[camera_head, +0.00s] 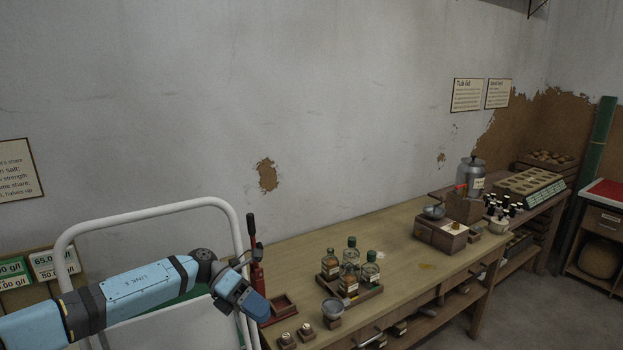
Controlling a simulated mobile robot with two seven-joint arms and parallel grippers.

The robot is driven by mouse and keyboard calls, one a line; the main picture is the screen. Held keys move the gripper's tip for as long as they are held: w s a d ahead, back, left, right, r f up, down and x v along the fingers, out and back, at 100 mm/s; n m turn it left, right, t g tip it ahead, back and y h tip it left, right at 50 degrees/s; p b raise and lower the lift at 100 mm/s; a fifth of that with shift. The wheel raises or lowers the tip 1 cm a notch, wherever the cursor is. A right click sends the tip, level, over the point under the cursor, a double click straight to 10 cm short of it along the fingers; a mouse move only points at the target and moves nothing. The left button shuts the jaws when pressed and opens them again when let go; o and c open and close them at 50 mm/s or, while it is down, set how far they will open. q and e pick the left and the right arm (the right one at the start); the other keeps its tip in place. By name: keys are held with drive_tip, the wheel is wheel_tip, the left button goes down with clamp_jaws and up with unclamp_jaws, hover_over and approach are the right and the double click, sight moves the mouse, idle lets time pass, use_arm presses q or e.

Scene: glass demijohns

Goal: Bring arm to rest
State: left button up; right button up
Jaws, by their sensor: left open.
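My left arm (135,287), light blue with dark joints, reaches in from the lower left and lies nearly level. Its wrist bends down at the end, and my left gripper (250,302) is beside the left end of the wooden workbench (400,258). The gripper is open; I see nothing held in it. Its fingertips are small and hard to make out. My right gripper is not in view.
A white tubular frame (150,212) stands around my left arm. A red lever tool (256,265) is close by the gripper. Glass bottles (350,265) stand in a tray on the bench, with a wooden grinder (441,232) farther right.

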use_arm(q)
drive_tip(key=s+d+f+n+t+h, duration=0.7)
drive_tip(key=s+d+n+t+h, duration=0.4)
drive_tip(key=n, duration=0.5)
drive_tip(key=s+a+f+n+t+y, duration=0.6)
drive_tip(key=s+a+f+n+y, duration=1.4)
drive_tip(key=n, duration=0.8)
drive_tip(key=shift+s+a, duration=0.15)
drive_tip(key=shift+s, duration=0.4)
drive_tip(key=shift+r, duration=0.1)
